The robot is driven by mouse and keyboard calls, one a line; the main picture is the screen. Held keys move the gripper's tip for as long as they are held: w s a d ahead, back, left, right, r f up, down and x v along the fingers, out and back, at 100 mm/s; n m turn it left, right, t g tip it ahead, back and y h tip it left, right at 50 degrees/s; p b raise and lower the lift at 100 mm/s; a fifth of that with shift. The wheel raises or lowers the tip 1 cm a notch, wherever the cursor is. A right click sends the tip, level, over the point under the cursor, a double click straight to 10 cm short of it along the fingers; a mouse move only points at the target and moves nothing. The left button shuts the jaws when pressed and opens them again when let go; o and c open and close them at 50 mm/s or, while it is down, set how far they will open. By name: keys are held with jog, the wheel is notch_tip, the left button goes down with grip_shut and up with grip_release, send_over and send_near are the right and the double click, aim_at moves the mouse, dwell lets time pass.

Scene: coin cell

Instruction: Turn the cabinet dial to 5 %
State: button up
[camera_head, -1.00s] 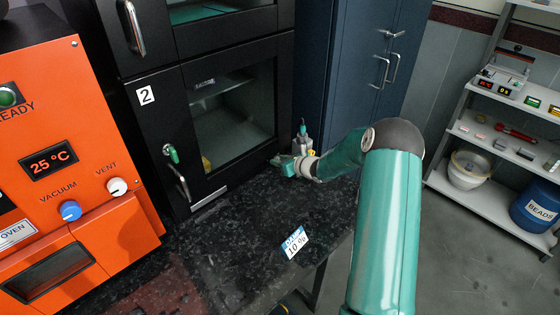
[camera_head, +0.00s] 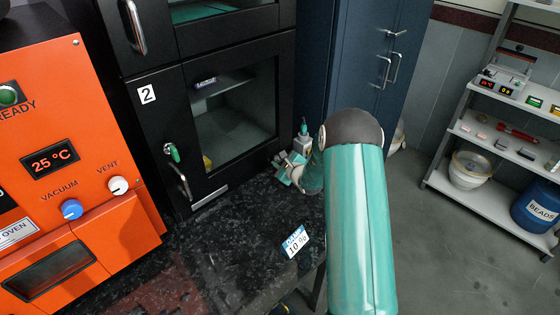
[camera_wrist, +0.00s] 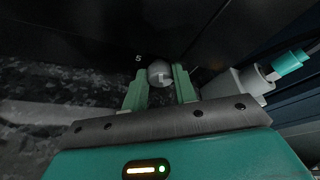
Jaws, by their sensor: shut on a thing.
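The dial (camera_wrist: 160,73) is a small round grey knob on a dark cabinet face in the wrist view, with a white "5" mark at its upper left. My gripper (camera_wrist: 160,88) has its two green fingers on either side of the dial, shut on it. In the head view my gripper (camera_head: 290,168) is low at the right end of the black cabinet (camera_head: 165,110), and the dial is hidden there. Which way the dial points is too small to tell.
A "10 %" card (camera_head: 295,242) lies on the dark countertop (camera_head: 225,255). An orange oven (camera_head: 70,170) stands at left, a blue cupboard (camera_head: 350,70) behind.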

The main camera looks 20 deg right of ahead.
dwell(0.3)
jog(key=o, duration=1)
jog(key=shift+c, duration=0.2)
jog(key=shift+d+r+m+g+y, duration=0.1)
jog(key=shift+d+m+g+y, duration=0.1)
jog(key=shift+m+y, duration=0.25)
jog(key=shift+d+m+g+y, duration=0.1)
jog(key=shift+m+g+y, duration=0.15)
jog(key=shift+m, duration=0.4)
jog(key=m+g+y, duration=0.1)
jog(key=m+y, duration=0.1)
jog(key=m, duration=0.1)
jog(key=shift+w+m, duration=0.15)
jog(key=shift+m, duration=0.25)
jog(key=v, duration=1.3)
jog(key=shift+s+d+y, duration=0.3)
jog(key=shift+d, duration=0.05)
jog(key=shift+r, duration=0.1)
